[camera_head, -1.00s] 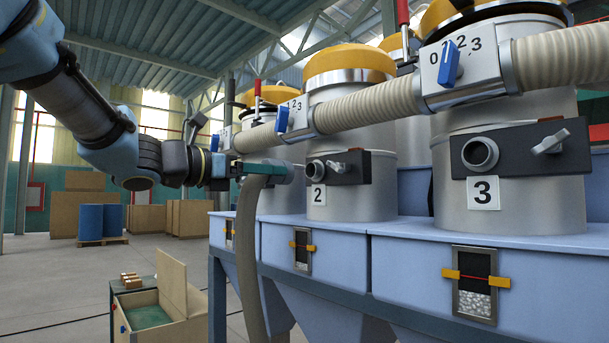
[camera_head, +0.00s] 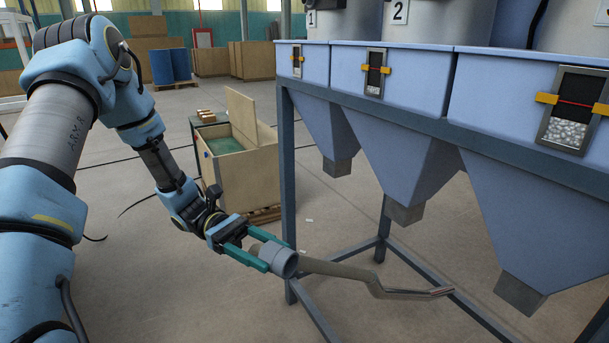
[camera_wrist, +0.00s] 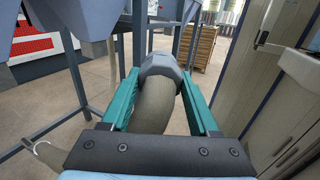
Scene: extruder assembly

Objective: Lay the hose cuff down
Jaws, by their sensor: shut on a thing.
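The hose cuff (camera_head: 282,260) is a grey-blue ring-shaped collar on the end of a beige-grey hose (camera_head: 345,270). My gripper (camera_head: 268,255) is shut on the cuff, with one teal finger on each side, low beside the hopper frame's front leg. The hose runs right from the cuff, under the hoppers. In the wrist view the cuff (camera_wrist: 160,66) sits between the fingertips (camera_wrist: 160,75), and the hose (camera_wrist: 155,105) curves back toward the camera. I cannot tell whether the cuff touches the floor.
Blue hoppers (camera_head: 390,150) stand on a blue-grey steel frame (camera_head: 288,200) at the right. A wooden box with its lid up (camera_head: 240,165) stands behind my gripper. The concrete floor (camera_head: 190,290) in front and to the left is clear.

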